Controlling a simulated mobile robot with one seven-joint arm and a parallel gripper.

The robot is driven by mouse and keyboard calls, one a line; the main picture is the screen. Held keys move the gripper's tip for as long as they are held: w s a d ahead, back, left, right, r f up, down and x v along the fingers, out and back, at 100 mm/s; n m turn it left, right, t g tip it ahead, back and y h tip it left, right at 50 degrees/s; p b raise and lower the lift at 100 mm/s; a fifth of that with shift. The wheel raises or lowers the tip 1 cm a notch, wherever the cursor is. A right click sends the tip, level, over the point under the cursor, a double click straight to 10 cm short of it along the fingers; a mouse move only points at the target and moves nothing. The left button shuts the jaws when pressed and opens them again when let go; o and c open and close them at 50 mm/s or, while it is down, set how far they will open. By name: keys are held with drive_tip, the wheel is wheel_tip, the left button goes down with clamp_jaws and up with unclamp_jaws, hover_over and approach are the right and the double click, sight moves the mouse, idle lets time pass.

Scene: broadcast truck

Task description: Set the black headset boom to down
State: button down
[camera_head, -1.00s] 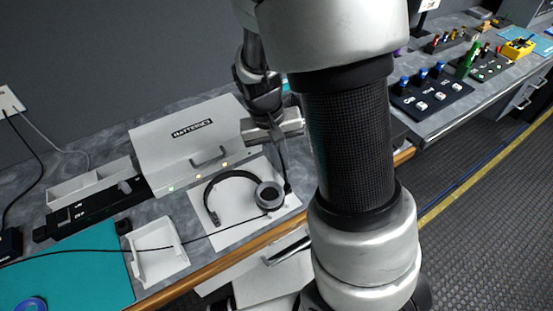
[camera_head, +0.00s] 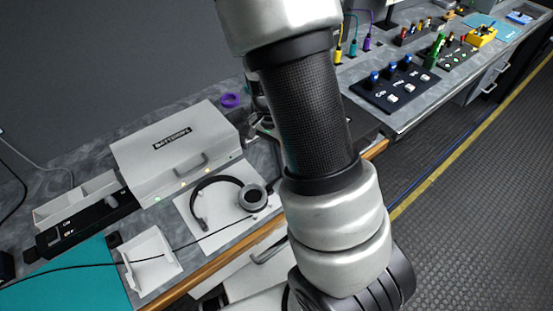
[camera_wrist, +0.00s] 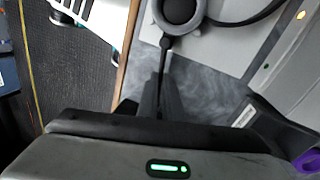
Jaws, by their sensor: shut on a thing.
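The black headset lies on a white sheet beside the case. Its headband and grey round ear cup (camera_head: 252,197) show in the head view. The ear cup also shows at the top of the wrist view (camera_wrist: 180,10). The thin black boom (camera_wrist: 163,62) runs from the ear cup down to my gripper (camera_wrist: 158,98) in the wrist view. My gripper is shut on the boom near its outer end, and the dark fingers hide that end. In the head view my arm covers most of the gripper and the boom.
A grey case labelled "BATTERIES" (camera_head: 180,150) stands behind the headset. A white tray (camera_head: 150,262) and a black cable lie to the left. A purple ring (camera_head: 230,100) sits behind the case. Button panels (camera_head: 398,88) fill the counter at right. The wooden counter edge runs in front.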

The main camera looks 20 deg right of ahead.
drive_tip(key=s+m, duration=0.1)
drive_tip(key=m, duration=0.1)
drive_tip(key=m+p, duration=0.1)
drive_tip(key=shift+s+d+r+m+y+p, duration=0.15)
drive_tip(key=shift+s+d+m+y+p, duration=0.15)
drive_tip(key=shift+s+d+m+y, duration=0.1)
drive_tip(key=shift+s+m+y+p, duration=0.2)
drive_tip(key=shift+s+m+p, duration=0.25)
drive_tip(key=shift+m, duration=0.55)
drive_tip(key=shift+s+m+y+p, duration=0.2)
drive_tip(key=shift+s+m+p, duration=0.25)
drive_tip(key=shift+m, duration=0.55)
drive_tip(key=c, duration=1.9)
unclamp_jaws()
wheel_tip(320, 180, up, 7)
drive_tip(key=w+p, duration=0.1)
drive_tip(key=shift+w+d, duration=0.15)
